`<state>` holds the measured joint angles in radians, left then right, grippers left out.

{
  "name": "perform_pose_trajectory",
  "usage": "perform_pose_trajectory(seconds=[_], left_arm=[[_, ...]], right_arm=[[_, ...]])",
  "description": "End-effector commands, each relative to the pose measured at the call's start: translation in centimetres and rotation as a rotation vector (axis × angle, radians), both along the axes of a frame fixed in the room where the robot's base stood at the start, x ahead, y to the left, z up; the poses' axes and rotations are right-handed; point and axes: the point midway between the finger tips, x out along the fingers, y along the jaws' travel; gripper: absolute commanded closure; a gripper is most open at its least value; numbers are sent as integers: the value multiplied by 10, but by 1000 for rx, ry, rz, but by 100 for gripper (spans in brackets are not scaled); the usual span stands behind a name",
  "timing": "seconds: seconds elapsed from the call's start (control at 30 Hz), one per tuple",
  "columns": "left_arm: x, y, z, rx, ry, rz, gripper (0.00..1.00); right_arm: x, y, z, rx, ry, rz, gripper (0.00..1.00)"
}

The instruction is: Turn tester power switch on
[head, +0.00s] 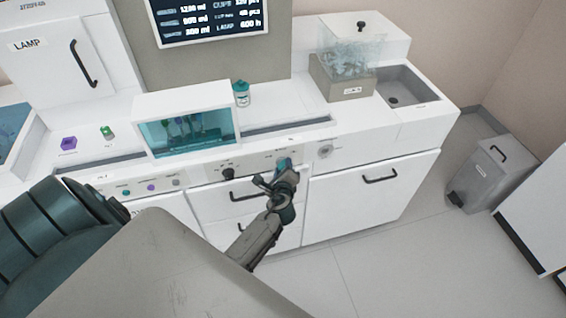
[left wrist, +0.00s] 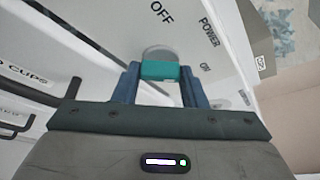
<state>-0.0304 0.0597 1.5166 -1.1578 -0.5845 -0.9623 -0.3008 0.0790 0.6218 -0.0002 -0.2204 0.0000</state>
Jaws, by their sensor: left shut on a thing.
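The tester power switch (left wrist: 160,71) has a teal handle on a round grey base in the left wrist view. It is on a white panel with the labels OFF, POWER and ON beside it. My left gripper (left wrist: 158,82) is shut on the teal handle, one blue finger at each side. In the head view my left gripper (head: 284,166) is at the front panel of the white counter and largely hides the switch. I cannot tell which setting the switch is in. My right gripper is not in view.
A round grey fitting (head: 324,150) is on the panel right of my gripper. Drawers with black handles are below. A teal-windowed box (head: 186,131) and a teal-capped bottle (head: 241,94) stand on the counter. A grey bin (head: 491,174) stands on the floor at right.

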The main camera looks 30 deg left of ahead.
Motion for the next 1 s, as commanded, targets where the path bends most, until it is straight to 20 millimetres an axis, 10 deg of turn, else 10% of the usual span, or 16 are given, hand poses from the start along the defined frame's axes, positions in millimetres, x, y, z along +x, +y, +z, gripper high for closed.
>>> perform_pose_trajectory(seconds=[0.63,0.67,0.77,1.0], left_arm=[[-1,0,-2,33,43,1,85],[-1,0,-2,33,43,1,58],[-1,0,-2,33,41,1,40],[0,0,-1,33,40,1,40]], right_arm=[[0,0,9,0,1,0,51],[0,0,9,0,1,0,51],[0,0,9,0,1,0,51],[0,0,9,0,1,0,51]])
